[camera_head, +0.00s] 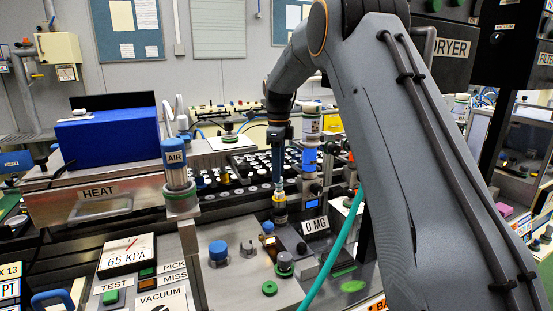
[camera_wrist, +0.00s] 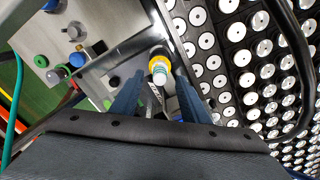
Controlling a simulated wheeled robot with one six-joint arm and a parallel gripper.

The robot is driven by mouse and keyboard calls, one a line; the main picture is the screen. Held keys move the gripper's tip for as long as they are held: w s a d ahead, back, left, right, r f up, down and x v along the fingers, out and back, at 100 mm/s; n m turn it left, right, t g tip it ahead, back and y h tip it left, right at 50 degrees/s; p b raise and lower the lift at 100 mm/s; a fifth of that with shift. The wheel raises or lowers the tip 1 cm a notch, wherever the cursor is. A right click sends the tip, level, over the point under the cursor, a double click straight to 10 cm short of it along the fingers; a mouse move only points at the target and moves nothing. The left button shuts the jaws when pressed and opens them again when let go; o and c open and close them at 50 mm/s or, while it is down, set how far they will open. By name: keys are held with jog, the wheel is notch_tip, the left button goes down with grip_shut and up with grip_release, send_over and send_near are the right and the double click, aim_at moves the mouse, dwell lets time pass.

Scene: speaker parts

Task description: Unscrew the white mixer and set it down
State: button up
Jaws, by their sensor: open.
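My gripper (camera_head: 279,182) points straight down over the workstation, its blue fingers apart. In the wrist view, the gripper (camera_wrist: 156,82) has a small white-topped cylinder with a yellow band (camera_wrist: 159,70) between and just beyond its fingertips. This looks like the white mixer, though its name cannot be read.
A black rack (camera_wrist: 240,60) of white-topped vials lies close behind and to the right. A metal plate (camera_head: 235,285) holds a blue knob (camera_head: 218,251) and green caps. A teal hose (camera_head: 335,250) hangs nearby.

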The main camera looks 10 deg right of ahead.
aim_at(279, 192)
jog(key=shift+f+p, duration=0.65)
jog(key=shift+f, duration=1.7)
grip_shut()
jog(key=shift+n, duration=0.9)
jog(key=shift+p, duration=0.3)
jog(key=shift+n, duration=0.8)
jog(key=shift+s+n+p, duration=0.1)
jog(key=shift+n+p, duration=0.2)
jog(key=shift+n, duration=0.6)
